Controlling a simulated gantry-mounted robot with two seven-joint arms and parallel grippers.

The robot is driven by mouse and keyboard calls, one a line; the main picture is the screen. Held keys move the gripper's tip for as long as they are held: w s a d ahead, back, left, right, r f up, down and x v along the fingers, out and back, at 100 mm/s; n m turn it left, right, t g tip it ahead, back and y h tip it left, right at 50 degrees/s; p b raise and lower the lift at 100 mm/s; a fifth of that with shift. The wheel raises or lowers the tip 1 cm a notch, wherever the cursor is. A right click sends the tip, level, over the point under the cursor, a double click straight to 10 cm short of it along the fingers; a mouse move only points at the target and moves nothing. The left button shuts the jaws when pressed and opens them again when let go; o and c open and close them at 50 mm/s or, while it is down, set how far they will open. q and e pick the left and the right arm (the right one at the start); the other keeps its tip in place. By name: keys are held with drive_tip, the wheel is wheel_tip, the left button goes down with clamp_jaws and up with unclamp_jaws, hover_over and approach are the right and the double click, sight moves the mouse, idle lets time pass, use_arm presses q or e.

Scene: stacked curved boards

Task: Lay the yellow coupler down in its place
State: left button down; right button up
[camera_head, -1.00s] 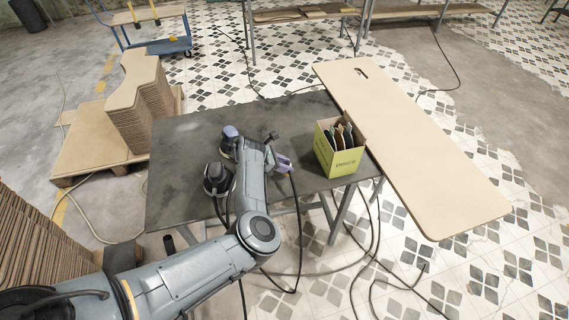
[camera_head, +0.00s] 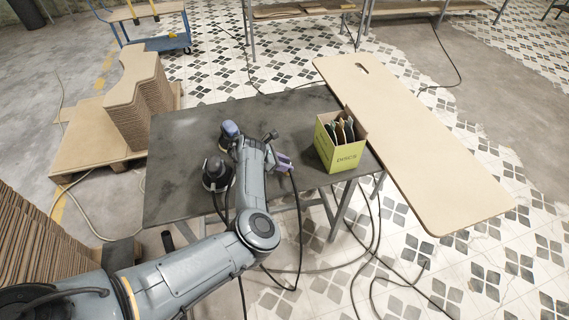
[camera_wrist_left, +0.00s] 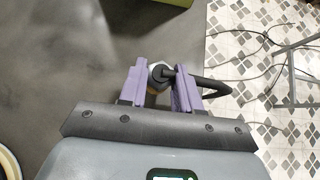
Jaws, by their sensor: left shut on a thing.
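My left gripper (camera_head: 285,164) has purple fingers and hangs low over the right part of the dark table, left of the disc box. In the left wrist view, my left gripper (camera_wrist_left: 158,72) is shut on the end of a black hose. A dark, rounded fitting (camera_wrist_left: 161,72) with a pale part shows between the fingers, and I take this to be the coupler. Its yellow colour is not clear. The hose (camera_wrist_left: 210,82) bends off to the right. I cannot tell whether the coupler touches the table. My right gripper is not in view.
The dark table (camera_head: 185,180) carries two sanders (camera_head: 217,174) (camera_head: 229,131) close left of my arm and a green disc box (camera_head: 341,157) to the right. A long pale board (camera_head: 420,150) lies beyond. Stacked curved boards (camera_head: 137,105) stand left. Hoses trail below.

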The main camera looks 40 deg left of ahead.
use_arm(q)
drive_tip(key=shift+f+b, duration=0.3)
drive_tip(key=shift+f, duration=0.15)
drive_tip(key=c, duration=0.7)
unclamp_jaws()
drive_tip(key=p+v, duration=0.2)
drive_tip(key=v, duration=0.9)
drive_tip(key=shift+p, duration=0.4)
